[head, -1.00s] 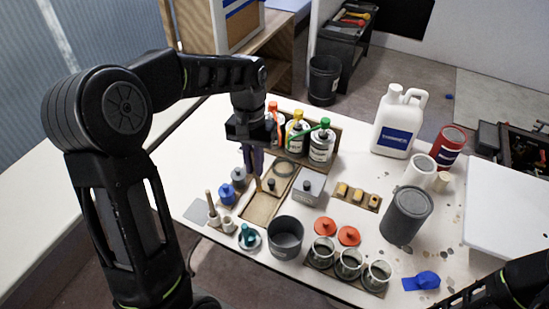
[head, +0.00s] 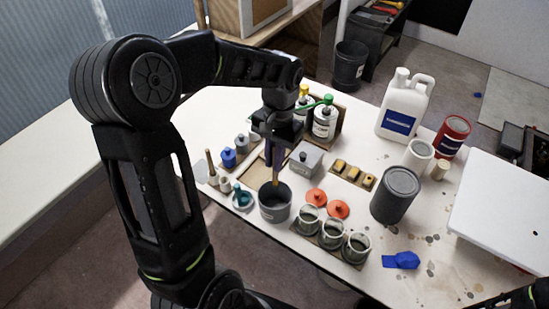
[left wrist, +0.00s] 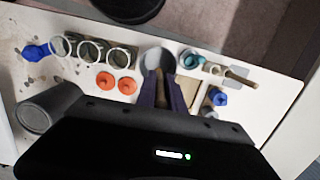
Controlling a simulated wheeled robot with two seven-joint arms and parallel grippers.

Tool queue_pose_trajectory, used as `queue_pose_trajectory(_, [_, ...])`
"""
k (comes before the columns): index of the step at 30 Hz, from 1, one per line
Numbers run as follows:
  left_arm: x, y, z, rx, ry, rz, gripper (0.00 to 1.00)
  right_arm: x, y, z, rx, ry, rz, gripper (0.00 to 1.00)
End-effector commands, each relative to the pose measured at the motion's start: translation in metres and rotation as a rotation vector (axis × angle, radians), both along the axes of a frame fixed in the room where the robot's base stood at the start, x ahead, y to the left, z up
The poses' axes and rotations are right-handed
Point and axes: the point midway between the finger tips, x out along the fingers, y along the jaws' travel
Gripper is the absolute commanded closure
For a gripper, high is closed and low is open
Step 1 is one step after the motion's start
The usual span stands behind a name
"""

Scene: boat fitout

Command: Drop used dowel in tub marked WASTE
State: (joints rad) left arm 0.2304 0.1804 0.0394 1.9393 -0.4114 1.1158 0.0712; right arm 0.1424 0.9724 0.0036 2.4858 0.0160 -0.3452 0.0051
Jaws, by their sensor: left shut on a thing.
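My left gripper (head: 274,160) is shut on a thin light-brown dowel (head: 275,180), which hangs down steeply from its fingers. The dowel's lower end is over or just inside the mouth of a dark grey round tub (head: 275,212); I cannot tell exactly how deep. In the left wrist view, the purple-grey fingers (left wrist: 162,92) reach to the tub (left wrist: 152,58), and the dowel is mostly hidden between them. No marking on the tub is readable. Of my right arm, only a dark part shows at the bottom right corner of the head view; its gripper is not visible.
Three glass jars (head: 331,236) and two orange lids (head: 327,203) stand right of the tub. A teal-topped pot (head: 242,197) is close on its left. A grey box (head: 305,160) stands behind, and a large grey can (head: 395,194) farther right.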

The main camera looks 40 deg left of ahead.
Motion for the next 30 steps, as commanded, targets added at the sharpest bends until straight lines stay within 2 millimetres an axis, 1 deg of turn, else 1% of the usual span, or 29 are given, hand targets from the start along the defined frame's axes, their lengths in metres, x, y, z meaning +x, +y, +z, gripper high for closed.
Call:
queue_pose_trajectory(8, [0.000,0.000,-0.018,0.000,0.001,0.000,1.00,0.000,0.001,-0.013,0.003,-0.005,0.000,0.64])
queue_pose_trajectory(24, [0.000,0.000,-0.064,0.000,0.000,0.000,1.00,0.004,0.004,-0.044,0.012,-0.019,0.004,0.64])
queue_pose_trajectory(30, [0.000,0.000,-0.076,0.000,0.000,0.000,1.00,0.006,0.004,-0.052,0.015,-0.023,0.005,0.64])
